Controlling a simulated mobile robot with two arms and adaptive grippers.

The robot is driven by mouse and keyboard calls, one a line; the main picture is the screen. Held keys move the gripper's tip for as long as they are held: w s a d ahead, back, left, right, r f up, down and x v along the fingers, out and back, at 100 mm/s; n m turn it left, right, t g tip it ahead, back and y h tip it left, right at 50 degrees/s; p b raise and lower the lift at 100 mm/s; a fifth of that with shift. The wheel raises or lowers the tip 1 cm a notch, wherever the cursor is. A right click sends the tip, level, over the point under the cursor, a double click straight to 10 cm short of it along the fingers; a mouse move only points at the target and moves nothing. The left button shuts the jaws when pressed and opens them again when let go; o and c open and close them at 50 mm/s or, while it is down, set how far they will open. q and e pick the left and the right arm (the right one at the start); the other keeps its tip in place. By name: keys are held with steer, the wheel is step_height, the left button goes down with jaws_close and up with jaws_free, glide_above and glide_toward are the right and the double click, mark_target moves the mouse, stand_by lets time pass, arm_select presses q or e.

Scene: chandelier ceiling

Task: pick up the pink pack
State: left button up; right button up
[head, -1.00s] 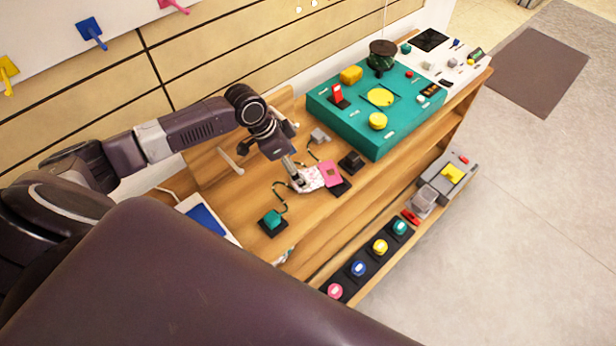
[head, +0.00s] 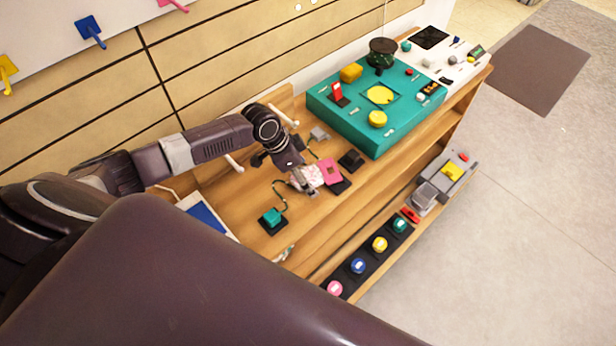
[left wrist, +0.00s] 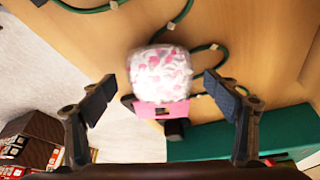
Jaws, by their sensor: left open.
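A white pack with pink patches (head: 309,177) lies on the wooden bench top, beside a plain pink piece (head: 330,170) on a dark base. In the left wrist view the patterned pack (left wrist: 160,72) is in the middle, with the pink piece (left wrist: 160,109) just below it in the picture. My left gripper (head: 304,188) is over the pack and partly hides it. In the left wrist view the fingers of my left gripper (left wrist: 161,97) are wide apart, one on each side of the pack, with nothing held. Contact cannot be told. My right gripper is not in view.
A teal box (head: 340,112) with yellow and red parts stands to the right. A dark block (head: 351,160) and a teal knob (head: 272,217) with a cable are close by. A lower shelf holds a row of coloured knobs (head: 379,244).

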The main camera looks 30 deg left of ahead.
arm_select(q)
steer(key=shift+f, duration=0.15)
stand_by(0.3)
steer(key=c, duration=1.2)
steer(key=shift+c, duration=0.9)
